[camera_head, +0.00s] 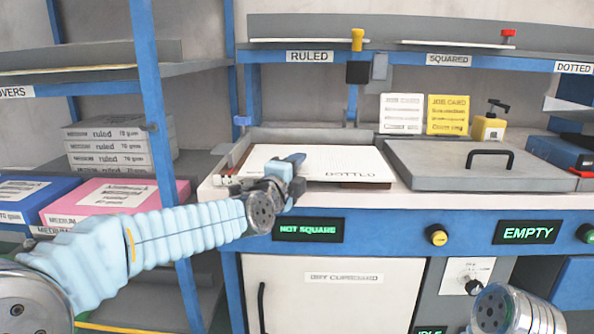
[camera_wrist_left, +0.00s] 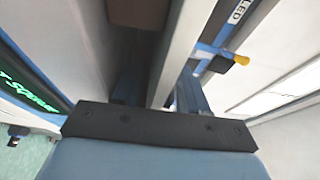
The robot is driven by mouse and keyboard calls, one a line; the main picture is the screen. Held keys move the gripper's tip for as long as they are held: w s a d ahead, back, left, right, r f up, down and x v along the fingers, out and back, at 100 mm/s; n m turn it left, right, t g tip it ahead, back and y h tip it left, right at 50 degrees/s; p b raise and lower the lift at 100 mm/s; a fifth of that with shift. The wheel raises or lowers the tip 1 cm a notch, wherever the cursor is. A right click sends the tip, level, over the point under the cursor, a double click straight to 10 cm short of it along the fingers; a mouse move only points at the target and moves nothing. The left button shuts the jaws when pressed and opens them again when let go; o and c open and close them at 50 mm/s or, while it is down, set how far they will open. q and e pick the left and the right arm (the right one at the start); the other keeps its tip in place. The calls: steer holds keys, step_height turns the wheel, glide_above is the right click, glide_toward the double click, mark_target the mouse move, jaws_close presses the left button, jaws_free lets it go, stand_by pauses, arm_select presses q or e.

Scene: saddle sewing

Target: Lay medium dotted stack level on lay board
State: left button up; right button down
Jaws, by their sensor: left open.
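A white dotted paper stack (camera_head: 335,158), with blurred lettering like "DOTTED" on its front part, lies on the lay board in the middle of the bench. Brown edges of the board (camera_head: 365,185) show beneath it. My left gripper (camera_head: 291,172) is at the stack's front left part, with its jaws open. In the left wrist view, its two blue fingers (camera_wrist_left: 158,92) stand apart, with a pale strip running between them. I cannot tell whether they touch the stack. My right arm shows only as a round metal part at bottom right; its gripper is out of view.
A green display (camera_head: 308,229) below the board reads "NOT SQUARE"; another (camera_head: 527,232) reads "EMPTY". A grey lidded plate with a black handle (camera_head: 490,157) sits right of the board. Shelves with ruled boxes (camera_head: 110,145) and blue and pink boxes stand at left.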

arm_select(q)
steer(key=shift+f, duration=0.1)
steer(key=v, duration=1.3)
step_height(320, 180, down, 37)
steer(key=s+a+n+g+y, duration=0.2)
steer(key=n+g+y, duration=0.1)
steer(key=n+g, duration=0.7)
steer(key=s+f+n+g+h, duration=0.1)
steer(key=s+f+n+g, duration=0.5)
steer(key=s+f+n, duration=0.7)
steer(key=s+f+p, duration=0.1)
steer(key=s+f, duration=0.6)
steer(key=f, duration=0.1)
steer(key=shift+a+f+n, duration=0.3)
steer(key=shift+a+n, duration=0.1)
steer(key=shift+s, duration=0.1)
